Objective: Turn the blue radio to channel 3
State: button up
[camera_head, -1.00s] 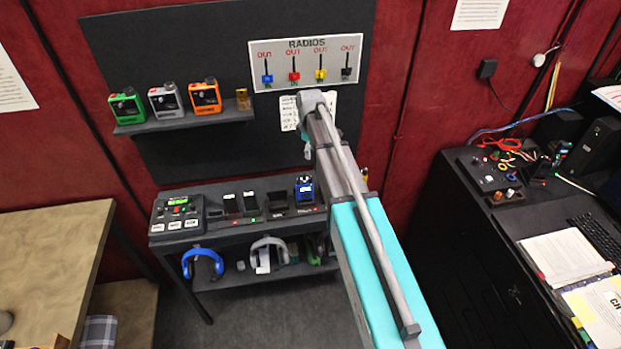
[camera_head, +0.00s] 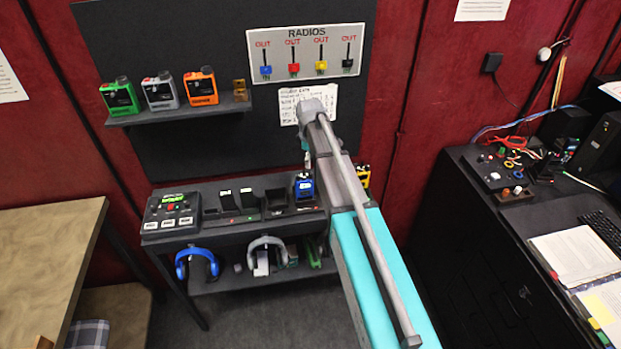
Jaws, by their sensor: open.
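The blue radio (camera_head: 304,187) stands upright in the right part of the charging rack on the black table against the wall. Its front has a pale patch, and its knob and channel marking are too small to read. My arm rises from the lower right to a grey joint just in front of the paper list, up and to the right of the blue radio. A small pale part of my arm hangs below that joint, above the radio. My gripper's fingers cannot be made out; the arm hides that area. Nothing is seen touching the radio.
Green (camera_head: 119,97), grey (camera_head: 159,91) and orange (camera_head: 201,87) radios stand on a wall shelf (camera_head: 180,113). A yellow radio (camera_head: 363,176) shows behind my arm. A control box (camera_head: 171,213) with buttons is left of the rack. Headphones (camera_head: 197,262) hang below.

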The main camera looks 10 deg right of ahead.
aim_at(310, 173)
jog(key=shift+w+f+b, duration=0.1)
jog(key=shift+f+b, duration=2.95)
jog(key=shift+f, duration=0.3)
grip_shut()
